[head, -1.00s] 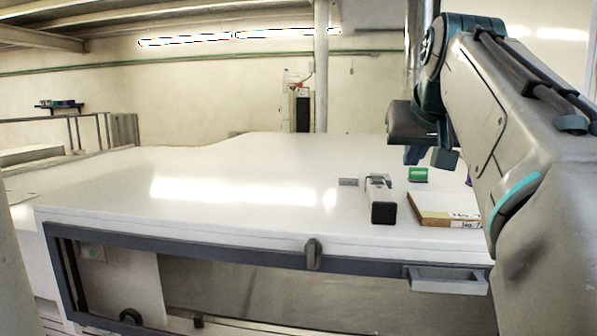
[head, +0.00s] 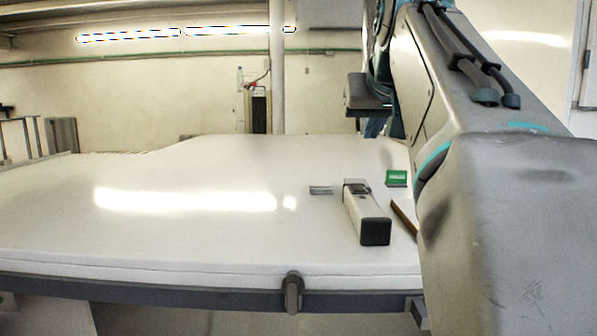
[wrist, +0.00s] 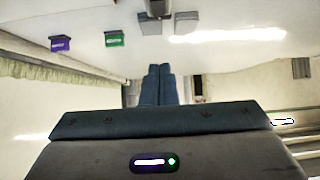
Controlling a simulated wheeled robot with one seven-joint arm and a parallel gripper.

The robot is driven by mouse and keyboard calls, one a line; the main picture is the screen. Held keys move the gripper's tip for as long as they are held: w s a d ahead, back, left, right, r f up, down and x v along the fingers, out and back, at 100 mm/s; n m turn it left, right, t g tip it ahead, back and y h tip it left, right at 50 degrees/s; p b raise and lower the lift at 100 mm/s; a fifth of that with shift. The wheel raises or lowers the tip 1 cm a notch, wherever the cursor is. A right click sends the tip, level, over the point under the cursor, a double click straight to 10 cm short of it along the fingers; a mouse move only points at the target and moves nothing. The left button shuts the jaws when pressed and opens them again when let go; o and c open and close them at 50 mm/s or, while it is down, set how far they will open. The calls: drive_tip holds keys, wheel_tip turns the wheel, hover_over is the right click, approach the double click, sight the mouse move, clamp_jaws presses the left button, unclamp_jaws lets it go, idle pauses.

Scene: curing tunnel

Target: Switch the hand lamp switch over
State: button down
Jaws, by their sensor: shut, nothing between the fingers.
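The hand lamp (head: 366,217) is a long white body with a black end. It lies on the white table top with the black end toward me. A dark patch shows on its top near the far end; I cannot tell the switch's position. In the wrist view only a part of the lamp (wrist: 158,8) shows at the top edge. My gripper (wrist: 159,83) is shut and empty, its two blue fingers side by side. In the head view it is above the far part of the table, beyond the lamp, and mostly hidden behind my arm.
A green box (head: 396,178) stands right of the lamp, and a small grey item (head: 321,190) lies left of it. A brown-edged thing (head: 403,215) is partly hidden by my arm. The wrist view also shows a purple box (wrist: 60,43). The table's left side is clear.

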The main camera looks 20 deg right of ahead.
hover_over(359, 187)
drive_tip(key=s, duration=0.2)
drive_tip(key=f, duration=0.5)
drive_tip(key=shift+w+a+f, duration=0.25)
drive_tip(key=shift+a+f, duration=0.1)
drive_tip(key=shift+f, duration=0.05)
drive_tip(key=shift+w+d+f, duration=0.15)
drive_tip(key=shift+w+f, duration=0.1)
drive_tip(key=shift+f, duration=0.35)
drive_tip(key=shift+w+d+f, duration=0.1)
drive_tip(key=shift+w+f, duration=0.15)
drive_tip(key=shift+f, duration=0.35)
drive_tip(key=shift+f+b, duration=0.3)
drive_tip(key=shift+f, duration=0.7)
drive_tip(key=shift+w+p, duration=0.1)
drive_tip(key=shift+p, duration=0.25)
drive_tip(key=shift+r+g+p, duration=0.1)
drive_tip(key=shift+g+p, duration=0.2)
drive_tip(key=shift+p, duration=0.2)
drive_tip(key=shift+f, duration=0.3)
drive_tip(key=shift+w, duration=0.1)
